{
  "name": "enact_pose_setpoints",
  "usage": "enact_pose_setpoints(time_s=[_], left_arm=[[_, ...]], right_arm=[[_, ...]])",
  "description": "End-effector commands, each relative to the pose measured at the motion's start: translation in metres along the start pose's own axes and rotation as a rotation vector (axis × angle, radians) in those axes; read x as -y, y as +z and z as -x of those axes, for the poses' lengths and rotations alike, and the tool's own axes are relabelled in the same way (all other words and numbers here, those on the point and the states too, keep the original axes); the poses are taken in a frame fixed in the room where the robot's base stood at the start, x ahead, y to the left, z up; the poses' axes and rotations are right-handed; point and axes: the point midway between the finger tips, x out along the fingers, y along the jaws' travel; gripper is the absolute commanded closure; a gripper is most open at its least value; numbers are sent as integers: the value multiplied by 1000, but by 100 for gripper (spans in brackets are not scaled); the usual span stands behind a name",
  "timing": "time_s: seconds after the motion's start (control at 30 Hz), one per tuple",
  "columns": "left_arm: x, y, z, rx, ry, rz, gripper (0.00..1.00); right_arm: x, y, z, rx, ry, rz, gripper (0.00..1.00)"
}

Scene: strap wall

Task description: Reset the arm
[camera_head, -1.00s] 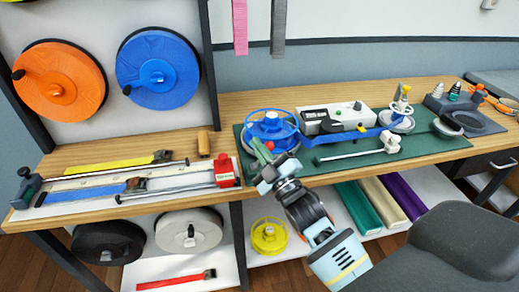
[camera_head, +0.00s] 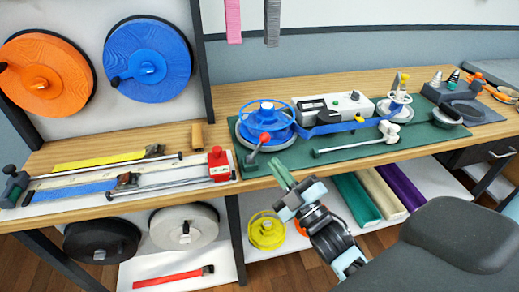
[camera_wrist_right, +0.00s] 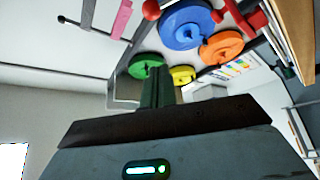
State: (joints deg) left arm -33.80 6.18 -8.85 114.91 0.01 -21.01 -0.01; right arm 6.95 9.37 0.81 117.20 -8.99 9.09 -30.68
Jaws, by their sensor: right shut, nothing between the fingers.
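My right gripper (camera_head: 281,174) is in front of the table's front edge in the head view, with its green fingers together and empty. It points up and to the left, below the green mat (camera_head: 420,133). My left gripper is not in view.
The wooden table (camera_head: 215,196) holds a strap fixture with yellow and blue straps at left and a white control box (camera_head: 335,108) on the mat. Orange (camera_head: 40,75) and blue (camera_head: 150,62) reels hang behind. Rolls (camera_head: 375,198) and a yellow reel (camera_head: 266,232) lie below.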

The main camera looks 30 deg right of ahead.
Motion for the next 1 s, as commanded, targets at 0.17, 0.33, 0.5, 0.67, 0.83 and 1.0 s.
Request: enact_pose_setpoints(time_s=[0.17,0.33,0.5,0.67,0.83,1.0], left_arm=[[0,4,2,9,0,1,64],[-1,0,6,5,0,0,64],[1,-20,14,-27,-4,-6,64],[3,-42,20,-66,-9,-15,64],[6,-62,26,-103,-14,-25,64],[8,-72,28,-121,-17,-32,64]], right_arm=[[0,0,0,1,-1,-1,100],[20,10,21,76,-70,-76,100],[74,29,92,304,-246,-288,100],[122,36,184,572,-401,-501,100],[155,27,277,830,-510,-673,100],[169,16,335,990,-561,-767,100]])
